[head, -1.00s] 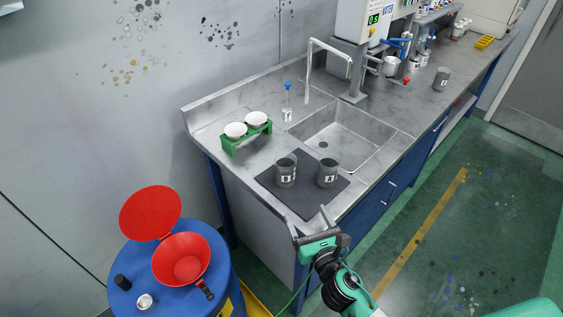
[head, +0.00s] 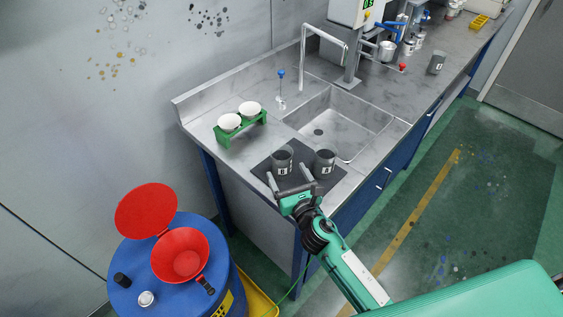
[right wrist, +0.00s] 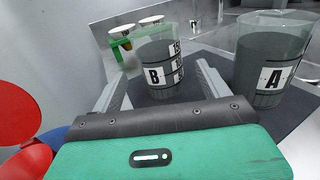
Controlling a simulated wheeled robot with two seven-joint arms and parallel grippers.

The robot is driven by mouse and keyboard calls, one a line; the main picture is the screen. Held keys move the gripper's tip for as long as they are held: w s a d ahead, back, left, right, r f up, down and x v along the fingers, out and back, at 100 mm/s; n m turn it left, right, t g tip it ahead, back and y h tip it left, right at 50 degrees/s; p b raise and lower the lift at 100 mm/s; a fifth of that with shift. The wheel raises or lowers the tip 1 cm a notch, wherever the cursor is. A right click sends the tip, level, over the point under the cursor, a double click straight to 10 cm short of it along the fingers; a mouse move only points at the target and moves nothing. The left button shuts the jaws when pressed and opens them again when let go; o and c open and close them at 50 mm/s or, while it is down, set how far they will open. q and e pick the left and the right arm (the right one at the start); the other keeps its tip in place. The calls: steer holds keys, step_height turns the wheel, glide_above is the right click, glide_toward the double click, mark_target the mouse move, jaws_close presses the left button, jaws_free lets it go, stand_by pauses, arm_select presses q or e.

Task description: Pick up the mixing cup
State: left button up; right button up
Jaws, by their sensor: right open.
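Two grey cups with clear upper walls stand upright on a dark mat (head: 262,172) at the near end of the steel counter. The left cup (head: 282,158), lettered B in the right wrist view (right wrist: 162,62), is straight ahead of my right gripper (head: 288,170). The other cup (head: 324,163), lettered A (right wrist: 270,62), stands to its right. I cannot tell which is meant by the mixing cup. My right gripper is open; its fingers (right wrist: 158,85) point toward cup B, one on each side in the wrist view. Whether they touch it is unclear. My left gripper is out of view.
A green rack (head: 240,130) with two white bowls is behind the mat. A sink (head: 345,125) with a tap (head: 303,55) is to the right. A similar grey cup (head: 437,62) stands farther along the counter. A blue drum (head: 215,255) with a red funnel (head: 180,255) stands left.

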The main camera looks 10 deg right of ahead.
mark_target(285, 169)
steer(key=shift+w+a+p, duration=0.2)
steer(key=shift+w, duration=1.2)
steer(key=shift+w+a+p, duration=0.2)
steer(key=shift+w, duration=1.15)
steer(key=shift+c, duration=0.5)
steer(key=c, duration=1)
